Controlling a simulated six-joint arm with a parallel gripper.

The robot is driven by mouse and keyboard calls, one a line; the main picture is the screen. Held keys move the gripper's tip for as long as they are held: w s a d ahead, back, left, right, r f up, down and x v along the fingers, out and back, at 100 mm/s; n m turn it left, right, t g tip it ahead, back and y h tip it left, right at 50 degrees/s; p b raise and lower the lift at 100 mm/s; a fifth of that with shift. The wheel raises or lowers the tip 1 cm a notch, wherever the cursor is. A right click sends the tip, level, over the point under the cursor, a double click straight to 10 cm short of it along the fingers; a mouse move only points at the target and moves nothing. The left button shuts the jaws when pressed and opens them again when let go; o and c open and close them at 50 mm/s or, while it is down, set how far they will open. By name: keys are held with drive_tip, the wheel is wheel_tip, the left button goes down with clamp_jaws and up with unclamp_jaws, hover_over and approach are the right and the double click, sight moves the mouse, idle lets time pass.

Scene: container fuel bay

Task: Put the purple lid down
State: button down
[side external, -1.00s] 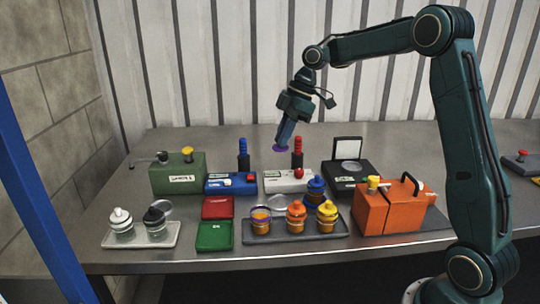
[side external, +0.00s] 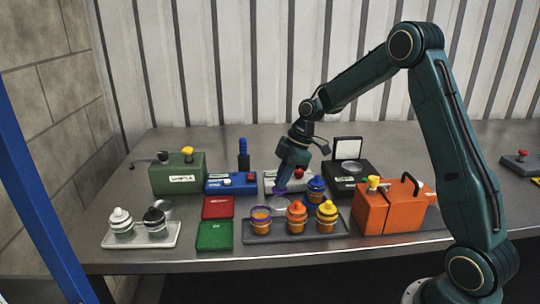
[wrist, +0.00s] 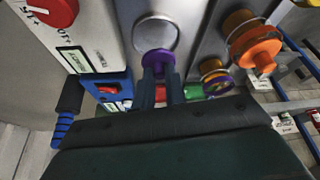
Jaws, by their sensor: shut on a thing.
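My gripper (side external: 280,190) is shut on the purple lid (side external: 281,193) and holds it low, just behind the dark grey tray. In the wrist view, the purple lid (wrist: 158,62) shows between my fingertips (wrist: 161,73). A round silver dish (side external: 277,203) lies close by the lid; in the wrist view the dish (wrist: 155,35) is just beyond it. I cannot tell whether the lid touches anything below. A lidless jar with a purple rim and orange contents (side external: 261,217) stands on the tray's left end.
The dark grey tray (side external: 290,235) also holds orange-lidded (side external: 296,213) and yellow-lidded (side external: 327,213) jars. A blue-lidded jar (side external: 316,187) stands just right of my gripper. A white box (side external: 272,177) is behind. An orange can (side external: 385,210) stands right; red (side external: 217,207) and green (side external: 214,236) cases lie left.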

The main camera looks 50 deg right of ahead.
drive_tip(key=shift+f, duration=2.1)
drive_tip(key=shift+f, duration=0.15)
drive_tip(key=c, duration=1.5)
unclamp_jaws()
drive_tip(key=shift+o, duration=0.2)
drive_tip(key=v, duration=1.2)
drive_tip(key=shift+a, duration=0.1)
